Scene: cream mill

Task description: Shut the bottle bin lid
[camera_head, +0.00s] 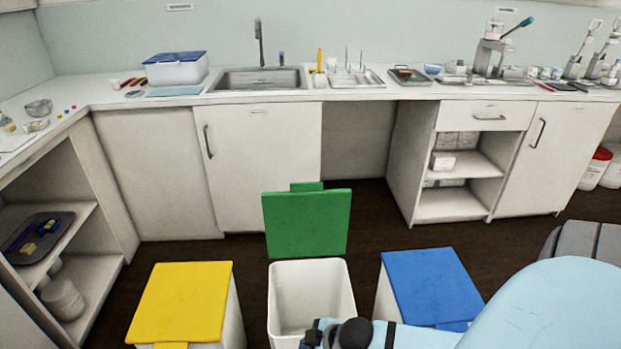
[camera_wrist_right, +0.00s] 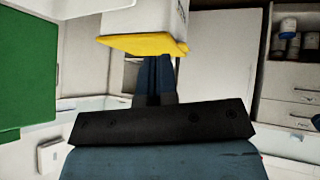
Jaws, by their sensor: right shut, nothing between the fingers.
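The open bin is white (camera_head: 311,290), and its green lid (camera_head: 306,222) stands upright at the back edge. I take this to be the bottle bin; no label is readable. The green lid also fills the left side of the right wrist view (camera_wrist_right: 25,70). My right gripper (camera_wrist_right: 161,62) is shut and empty, its two fingers together. In the head view my right arm comes in from the right, and its wrist end is at the near edge of the open bin, partly cut off by the frame. My left gripper is in neither view.
A bin with a shut yellow lid (camera_head: 183,300) stands left of the open bin; one with a shut blue lid (camera_head: 432,285) stands right. The yellow lid also shows in the right wrist view (camera_wrist_right: 140,44). Dark floor (camera_head: 375,215) is clear between the bins and the white cabinets (camera_head: 260,165).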

